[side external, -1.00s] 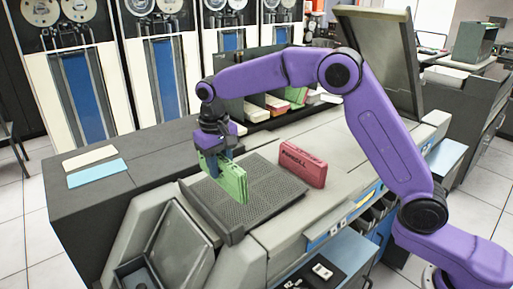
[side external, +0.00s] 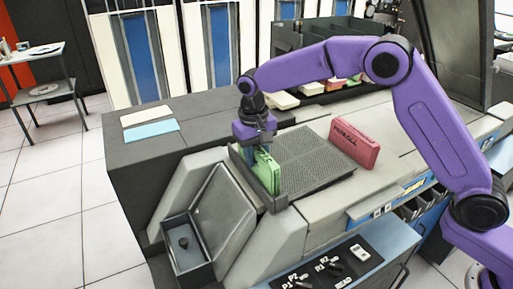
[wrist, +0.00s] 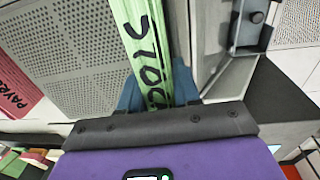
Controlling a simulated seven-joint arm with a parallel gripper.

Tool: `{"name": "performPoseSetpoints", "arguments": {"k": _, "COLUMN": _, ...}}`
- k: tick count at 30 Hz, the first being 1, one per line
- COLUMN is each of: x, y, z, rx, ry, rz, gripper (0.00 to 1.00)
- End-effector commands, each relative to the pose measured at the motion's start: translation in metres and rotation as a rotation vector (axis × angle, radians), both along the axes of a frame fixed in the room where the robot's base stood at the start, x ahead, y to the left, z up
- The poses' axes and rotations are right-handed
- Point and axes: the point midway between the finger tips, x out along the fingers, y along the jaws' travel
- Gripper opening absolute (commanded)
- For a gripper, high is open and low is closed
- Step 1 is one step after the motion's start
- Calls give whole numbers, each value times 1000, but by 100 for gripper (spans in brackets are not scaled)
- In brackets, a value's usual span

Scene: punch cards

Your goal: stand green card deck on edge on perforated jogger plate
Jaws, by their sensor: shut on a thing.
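The green card deck (side external: 263,172) stands on edge at the left front part of the perforated jogger plate (side external: 312,155), close to its raised rim. My gripper (side external: 254,150) is shut on the deck's upper part from above. In the wrist view the green deck (wrist: 150,50) runs up between the blue fingertips (wrist: 158,95), with dark lettering on its face. The perforated plate (wrist: 75,60) lies beside it there. The deck's lower edge is hard to see, so I cannot tell whether it touches the plate.
A red deck marked PAYROLL (side external: 355,142) stands right of the plate. A white card (side external: 146,116) and a blue card (side external: 151,132) lie on the dark top at left. A tray of several decks (side external: 310,92) is behind. An open bin (side external: 190,240) is at front left.

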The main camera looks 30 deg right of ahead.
Motion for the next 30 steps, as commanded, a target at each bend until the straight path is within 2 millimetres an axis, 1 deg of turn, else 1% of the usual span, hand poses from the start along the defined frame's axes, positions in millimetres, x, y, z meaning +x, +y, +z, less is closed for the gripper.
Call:
{"name": "performPoseSetpoints", "arguments": {"k": 6, "x": 0, "y": 0, "z": -15, "rx": -1, "ry": 1, "rz": 0, "gripper": 0}}
{"name": "performPoseSetpoints", "arguments": {"k": 16, "x": 0, "y": -1, "z": -32, "rx": -3, "ry": 3, "rz": 0, "gripper": 0}}
{"name": "performPoseSetpoints", "arguments": {"k": 28, "x": 0, "y": -4, "z": -35, "rx": -6, "ry": 3, "rz": -2, "gripper": 0}}
{"name": "performPoseSetpoints", "arguments": {"k": 29, "x": 1, "y": -4, "z": -35, "rx": -6, "ry": 3, "rz": -2, "gripper": 42}}
{"name": "performPoseSetpoints", "arguments": {"k": 30, "x": 1, "y": -4, "z": -35, "rx": -6, "ry": 3, "rz": -3, "gripper": 55}}
